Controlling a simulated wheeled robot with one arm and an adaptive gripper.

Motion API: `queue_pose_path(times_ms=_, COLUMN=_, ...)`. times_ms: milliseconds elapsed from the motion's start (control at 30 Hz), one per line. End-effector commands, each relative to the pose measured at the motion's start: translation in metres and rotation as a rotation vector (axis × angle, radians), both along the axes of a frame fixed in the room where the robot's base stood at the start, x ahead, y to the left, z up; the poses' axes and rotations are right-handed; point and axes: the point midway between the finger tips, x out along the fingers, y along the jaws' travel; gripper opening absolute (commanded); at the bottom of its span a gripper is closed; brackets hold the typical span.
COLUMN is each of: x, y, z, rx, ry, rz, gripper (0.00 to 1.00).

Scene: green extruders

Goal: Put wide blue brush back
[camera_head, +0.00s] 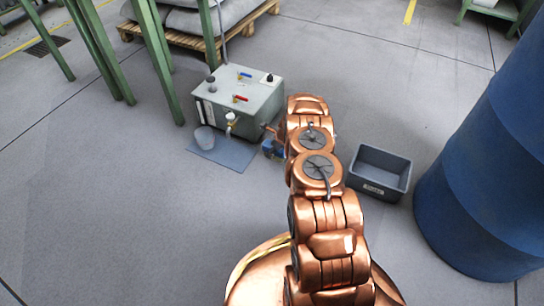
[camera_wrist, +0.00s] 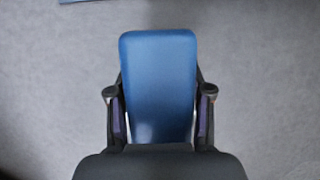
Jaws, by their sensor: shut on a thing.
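A blue, flat, wide piece that I take to be the wide blue brush (camera_wrist: 158,80) is between the two fingers of my gripper (camera_wrist: 159,108) in the wrist view. The fingers press on its two sides, and grey floor shows behind it. In the head view a small bit of blue (camera_head: 271,149) shows at the left of my copper arm, near the grey box machine. My arm hides most of the gripper there. The brush's bristles cannot be made out.
A grey tank (camera_head: 243,103) with valves stands on the floor, with a cup (camera_head: 205,138) on a blue-grey mat (camera_head: 228,154) before it. A dark grey bin (camera_head: 381,172) is right of my arm. A large blue drum (camera_head: 490,170) stands at the right.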

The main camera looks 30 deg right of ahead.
Motion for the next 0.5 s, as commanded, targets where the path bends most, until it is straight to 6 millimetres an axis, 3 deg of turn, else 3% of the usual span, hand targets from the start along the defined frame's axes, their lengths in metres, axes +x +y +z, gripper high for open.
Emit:
queue_pose_path(times_ms=133, x=0.004, y=0.000, z=-0.004, rx=0.000, ry=0.001, rz=0.002, gripper=0.13)
queue_pose_path(times_ms=333, x=0.002, y=0.000, z=-0.035, rx=0.002, ry=0.003, rz=0.000, gripper=0.13)
queue_pose_path(times_ms=500, x=0.003, y=0.001, z=-0.036, rx=0.002, ry=0.002, rz=0.002, gripper=0.13)
